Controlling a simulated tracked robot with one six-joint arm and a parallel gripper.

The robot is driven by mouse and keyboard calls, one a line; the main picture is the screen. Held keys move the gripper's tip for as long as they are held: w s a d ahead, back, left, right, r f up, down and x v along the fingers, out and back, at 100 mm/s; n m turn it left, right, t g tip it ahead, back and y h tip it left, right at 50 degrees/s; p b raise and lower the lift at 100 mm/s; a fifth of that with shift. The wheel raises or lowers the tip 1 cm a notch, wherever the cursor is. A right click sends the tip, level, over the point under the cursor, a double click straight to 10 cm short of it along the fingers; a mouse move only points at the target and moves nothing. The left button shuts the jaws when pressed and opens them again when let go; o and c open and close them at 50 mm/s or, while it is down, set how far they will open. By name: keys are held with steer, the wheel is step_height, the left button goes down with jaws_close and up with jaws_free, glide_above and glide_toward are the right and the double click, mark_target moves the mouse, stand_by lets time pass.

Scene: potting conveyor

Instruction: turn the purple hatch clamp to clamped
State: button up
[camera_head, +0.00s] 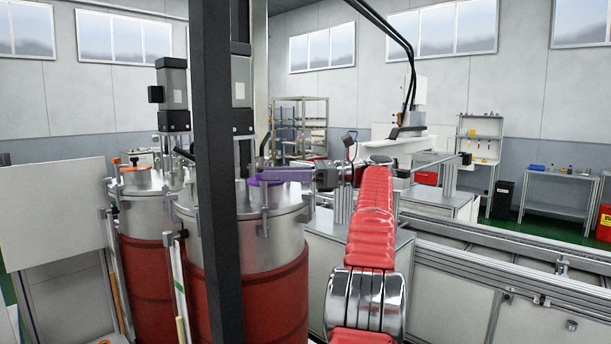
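The purple hatch clamp (284,174) shows as a purple bar on top of the nearer metal tank (265,232). It lies about level and points right, with its right end out past the tank's rim. My gripper (318,178) is at that right end, at the end of my red-sleeved arm. It is touching the bar or very close to it. The fingers are small and dark here, so I cannot tell whether they are open or shut on it. A dark post hides the tank's middle and part of the lid left of the clamp.
A second tank (148,205) with an orange knob (137,166) stands at the left. A pale panel (52,212) is at the far left. Conveyor rails (480,262) run along the right. A motor (172,92) rises above the tanks.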

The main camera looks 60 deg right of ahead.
steer(key=v, duration=0.8)
steer(key=shift+s+d, duration=0.2)
steer(key=shift+s, duration=0.1)
steer(key=shift+f, duration=0.1)
steer(key=shift+s, duration=0.1)
stand_by(0.6)
